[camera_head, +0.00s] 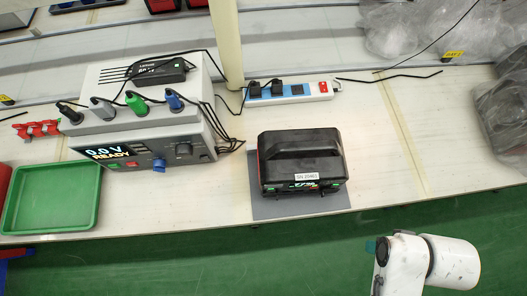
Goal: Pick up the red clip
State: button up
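A small red item (38,129), which looks like one or more red clips, lies on the pale bench at the left, beside the power unit. A black lead runs near it toward the left edge. It is too small to make out its jaws. Black (70,113), grey (103,108), green (136,102) and blue (173,99) clips or plugs stand in a row on the power unit (150,145). My white arm shows at the lower right, far from the red item. My gripper is not in view.
A green tray (94,228) sits at the bench's left front. A black battery case (300,158) stands on a grey mat (272,206). A power strip (290,91), loose cables and a post (227,45) are behind. The bench right of the case is clear.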

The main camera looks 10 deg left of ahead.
aim_at(52, 125)
jog(key=k+j, duration=0.15)
jog(key=j, duration=0.2)
jog(key=k+j, duration=0.2)
jog(key=j, duration=0.15)
jog(key=u, duration=1.45)
